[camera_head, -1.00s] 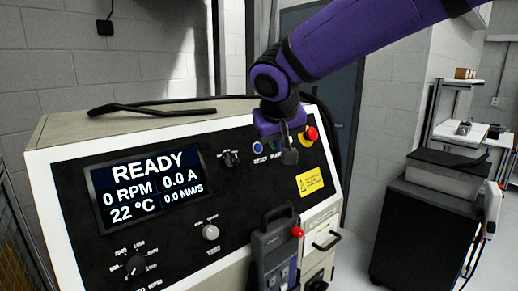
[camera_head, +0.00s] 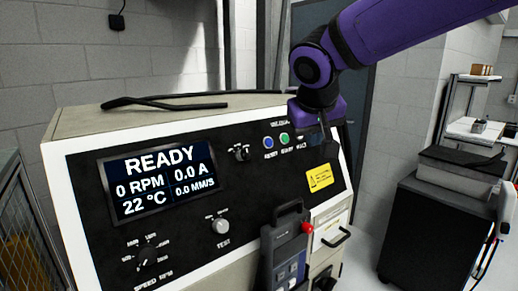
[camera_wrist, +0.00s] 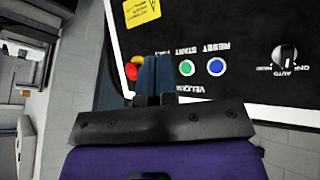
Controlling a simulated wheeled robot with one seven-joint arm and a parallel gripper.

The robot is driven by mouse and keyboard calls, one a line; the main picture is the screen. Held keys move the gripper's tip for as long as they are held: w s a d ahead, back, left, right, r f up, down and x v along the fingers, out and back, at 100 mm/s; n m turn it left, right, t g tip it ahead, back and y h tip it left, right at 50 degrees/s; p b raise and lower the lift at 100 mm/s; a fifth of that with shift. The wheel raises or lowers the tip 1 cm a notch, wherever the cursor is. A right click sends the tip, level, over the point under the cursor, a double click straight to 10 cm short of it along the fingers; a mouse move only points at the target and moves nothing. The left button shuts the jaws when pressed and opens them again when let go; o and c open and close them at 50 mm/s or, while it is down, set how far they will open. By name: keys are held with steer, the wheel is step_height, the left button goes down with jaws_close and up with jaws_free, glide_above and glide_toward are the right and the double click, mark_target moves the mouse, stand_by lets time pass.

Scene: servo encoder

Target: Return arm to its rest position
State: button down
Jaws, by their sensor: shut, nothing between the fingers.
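My purple arm reaches in from the upper right in the head view. My gripper (camera_head: 322,137) hangs in front of the upper right part of the control panel (camera_head: 105,225). In the wrist view my gripper (camera_wrist: 155,65) shows its two fingers side by side, shut with nothing between them. They point toward the panel, beside the green start button (camera_wrist: 186,68) and the blue reset button (camera_wrist: 216,67). The red emergency stop (camera_wrist: 131,71) shows partly to the left of the fingers. I cannot tell the gap between fingertips and panel. The display (camera_head: 157,181) reads READY, 0 RPM, 0.0 A.
A handheld device (camera_head: 286,250) with a red knob stands at the panel's lower front. A black bent bar (camera_head: 150,102) lies on the cabinet top. A dark cabinet (camera_head: 436,235) stands at the right. A wire-mesh guard (camera_head: 25,215) is at the left. Open floor shows between the cabinets.

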steer(key=s+d+f+m, duration=0.1)
steer(key=s+d+f, duration=0.1)
steer(key=s+d, duration=0.6)
steer(key=s+d+f+m+g+y, duration=0.1)
steer(key=s+d+f, duration=0.1)
steer(key=s+d, duration=0.7)
steer(key=s, duration=0.5)
steer(key=shift+s+d, duration=0.15)
steer(key=shift+d, duration=0.1)
